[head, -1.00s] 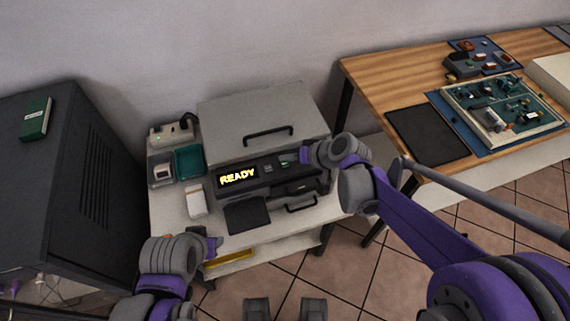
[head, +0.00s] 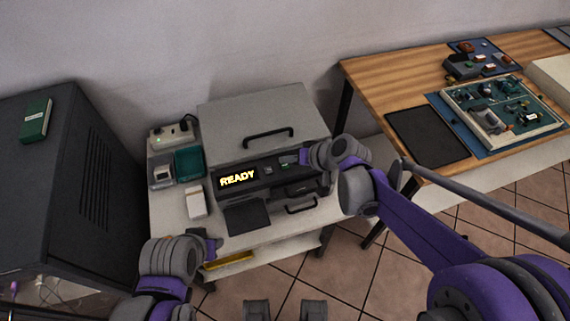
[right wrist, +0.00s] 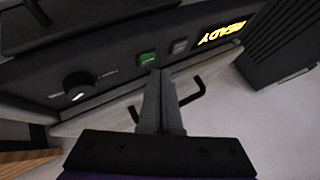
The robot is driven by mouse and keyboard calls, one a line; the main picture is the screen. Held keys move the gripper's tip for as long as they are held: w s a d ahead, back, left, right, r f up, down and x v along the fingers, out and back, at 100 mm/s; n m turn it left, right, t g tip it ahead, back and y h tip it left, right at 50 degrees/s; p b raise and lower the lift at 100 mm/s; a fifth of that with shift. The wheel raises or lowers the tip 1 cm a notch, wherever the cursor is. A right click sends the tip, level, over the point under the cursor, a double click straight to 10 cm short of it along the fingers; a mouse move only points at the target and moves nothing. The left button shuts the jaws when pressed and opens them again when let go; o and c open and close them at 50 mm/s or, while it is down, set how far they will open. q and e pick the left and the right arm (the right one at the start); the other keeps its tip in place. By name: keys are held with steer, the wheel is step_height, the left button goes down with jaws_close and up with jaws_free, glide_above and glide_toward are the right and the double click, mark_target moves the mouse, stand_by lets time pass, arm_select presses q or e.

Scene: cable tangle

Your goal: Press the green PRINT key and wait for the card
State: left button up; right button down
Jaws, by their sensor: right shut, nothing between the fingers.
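The printer (head: 245,125) stands on a white cart, and its lit display (head: 238,178) reads READY. The green PRINT key (head: 288,164) is on its front panel, right of a grey key (head: 268,169). In the right wrist view the green key (right wrist: 147,59) lies just beyond the tips of my right gripper (right wrist: 158,72), whose fingers are shut and empty. I cannot tell whether they touch the key. In the head view my right gripper (head: 303,158) is at the panel beside the key. My left gripper (head: 213,247) is low at the cart's front left; its jaws are unclear. No card shows.
A black knob (right wrist: 78,86) sits on the panel beside the green key. A dark tray (head: 247,216) is in front of the printer. A dark cabinet (head: 60,180) stands at left, and a wooden bench (head: 390,90) with circuit boards at right.

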mark_target(288, 169)
steer(key=shift+f, duration=0.1)
stand_by(0.7)
steer(key=shift+f+b, duration=0.35)
steer(key=shift+f, duration=0.35)
stand_by(0.6)
steer(key=shift+r, duration=0.1)
steer(key=shift+r+p, duration=0.35)
steer(key=shift+r, duration=0.35)
steer(key=shift+r, duration=0.1)
step_height(288, 169, up, 5)
steer(key=p, duration=0.3)
steer(key=shift+p, duration=0.4)
